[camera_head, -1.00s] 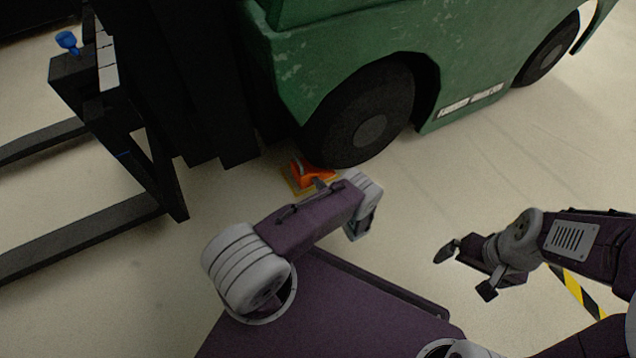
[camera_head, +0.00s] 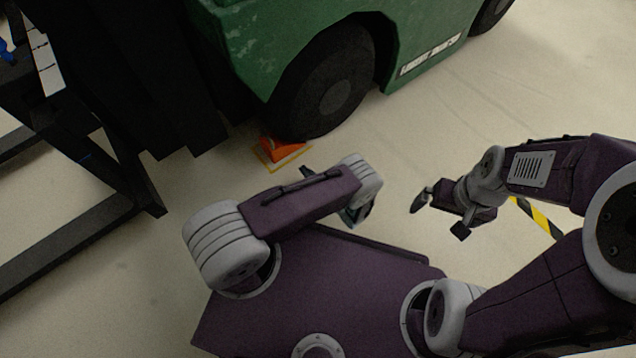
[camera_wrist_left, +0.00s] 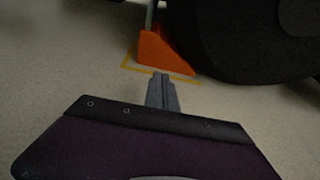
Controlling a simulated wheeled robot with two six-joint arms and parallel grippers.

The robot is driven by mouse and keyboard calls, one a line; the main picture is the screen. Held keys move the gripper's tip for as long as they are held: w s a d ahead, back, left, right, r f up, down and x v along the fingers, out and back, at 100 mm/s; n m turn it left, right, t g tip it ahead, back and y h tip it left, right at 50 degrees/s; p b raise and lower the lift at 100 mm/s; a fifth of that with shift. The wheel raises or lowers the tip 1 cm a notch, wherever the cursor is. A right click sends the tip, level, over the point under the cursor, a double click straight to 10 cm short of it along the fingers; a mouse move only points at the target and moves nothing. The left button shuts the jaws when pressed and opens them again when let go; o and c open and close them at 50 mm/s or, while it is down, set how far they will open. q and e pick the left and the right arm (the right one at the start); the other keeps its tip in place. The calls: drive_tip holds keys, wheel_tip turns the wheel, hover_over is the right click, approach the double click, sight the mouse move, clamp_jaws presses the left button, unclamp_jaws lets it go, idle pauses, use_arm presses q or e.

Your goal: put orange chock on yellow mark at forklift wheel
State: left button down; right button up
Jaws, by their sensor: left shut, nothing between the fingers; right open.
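The orange chock (camera_head: 283,148) is a wedge on the floor at the forklift's front wheel (camera_head: 337,92). It sits within the yellow mark (camera_head: 267,162), a square outline whose near edges show. In the left wrist view the chock (camera_wrist_left: 163,53) has a grey upright bar at its top and its right end is by the black tire (camera_wrist_left: 240,40); I cannot tell if they touch. My left gripper (camera_head: 307,171) is shut and empty, apart from the chock on its near side; its fingers (camera_wrist_left: 161,90) also show in the left wrist view. My right gripper (camera_head: 440,215) is open and empty.
The green forklift body (camera_head: 300,40) stands above the wheel. Its black mast and forks (camera_head: 80,240) take up the left side. A yellow-black floor stripe (camera_head: 537,217) lies at right. Pale floor right of the wheel is clear.

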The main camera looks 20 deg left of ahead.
use_arm(q)
drive_tip(key=v, duration=0.4)
drive_tip(key=f+v, duration=0.1)
drive_tip(key=v, duration=0.1)
drive_tip(key=shift+s+d+r, duration=0.1)
drive_tip(key=shift+s+d, duration=0.15)
drive_tip(key=shift+d, duration=0.15)
